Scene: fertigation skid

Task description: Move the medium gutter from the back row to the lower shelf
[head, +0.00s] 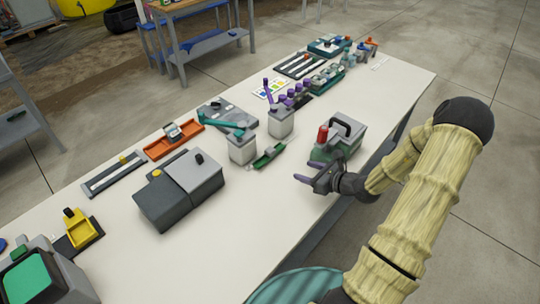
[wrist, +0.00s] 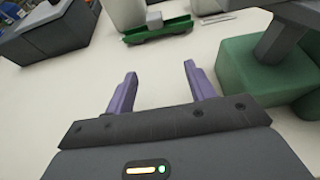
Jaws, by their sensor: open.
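My gripper (head: 313,181) is open and empty above the near side of the white table. In the wrist view its two purple fingers (wrist: 160,72) stand apart with only bare tabletop between them. No piece can be singled out surely as the medium gutter. Long pale strips lie in a dark rack (head: 300,65) at the far end of the table. Another pale strip lies in a dark tray (head: 108,181) at the left. Which shelf is the lower one is unclear; a blue-grey stand (head: 212,44) behind the table has a low shelf.
A green and grey machine with a red knob (head: 345,135) stands close beside my gripper; its green body shows at right in the wrist view (wrist: 245,70). A green tray (head: 268,155), a grey canister (head: 242,150) and a dark grey box (head: 165,205) stand farther left.

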